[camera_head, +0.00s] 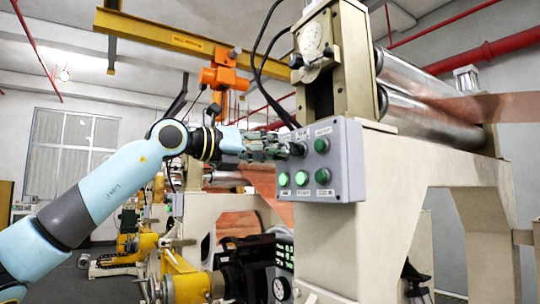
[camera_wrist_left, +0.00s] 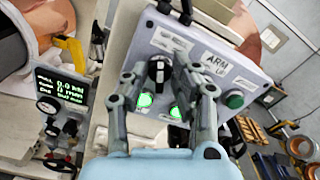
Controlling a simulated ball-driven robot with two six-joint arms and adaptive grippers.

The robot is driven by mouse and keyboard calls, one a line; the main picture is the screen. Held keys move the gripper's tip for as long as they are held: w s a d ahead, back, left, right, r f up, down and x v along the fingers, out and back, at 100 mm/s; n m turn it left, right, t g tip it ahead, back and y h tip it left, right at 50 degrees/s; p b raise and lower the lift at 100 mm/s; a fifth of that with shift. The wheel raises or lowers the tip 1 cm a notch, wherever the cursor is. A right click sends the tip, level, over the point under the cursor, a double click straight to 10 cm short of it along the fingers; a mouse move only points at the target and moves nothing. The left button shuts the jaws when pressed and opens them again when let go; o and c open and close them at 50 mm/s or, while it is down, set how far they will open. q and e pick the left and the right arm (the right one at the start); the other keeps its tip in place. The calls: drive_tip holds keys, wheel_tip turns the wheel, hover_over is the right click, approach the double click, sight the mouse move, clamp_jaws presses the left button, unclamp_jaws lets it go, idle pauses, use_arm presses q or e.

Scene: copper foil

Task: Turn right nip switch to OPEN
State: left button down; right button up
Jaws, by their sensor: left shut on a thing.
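The grey control box (camera_head: 345,160) is fixed to the side of the cream machine frame. It also fills the middle of the left wrist view (camera_wrist_left: 215,40). The black nip switch knob (camera_wrist_left: 158,70) is on its face, between the fingers of my left gripper (camera_wrist_left: 165,82). In the head view my left gripper (camera_head: 292,150) reaches the upper left of the box and covers most of the switch. It is shut on the knob. The switch's position markings are too blurred to read. My right gripper is not in view.
Lit green buttons (camera_head: 302,178) sit below the switch, and a darker green button (camera_head: 321,145) is to its right. Black cables (camera_head: 262,60) hang above the box. Steel rollers (camera_head: 420,105) carry copper foil (camera_head: 490,107) behind. A digital display (camera_wrist_left: 62,88) stands lower left in the wrist view.

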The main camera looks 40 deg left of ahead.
use_arm(q)
drive_tip(key=m+b, duration=0.2)
drive_tip(key=m, duration=0.3)
drive_tip(key=m+b, duration=0.2)
drive_tip(key=m, duration=0.3)
drive_tip(key=shift+s+d+m, duration=0.1)
drive_tip(key=shift+d+m, duration=0.1)
drive_tip(key=shift+m, duration=0.1)
drive_tip(key=shift+b, duration=0.3)
drive_tip(key=c, duration=1.4)
unclamp_jaws()
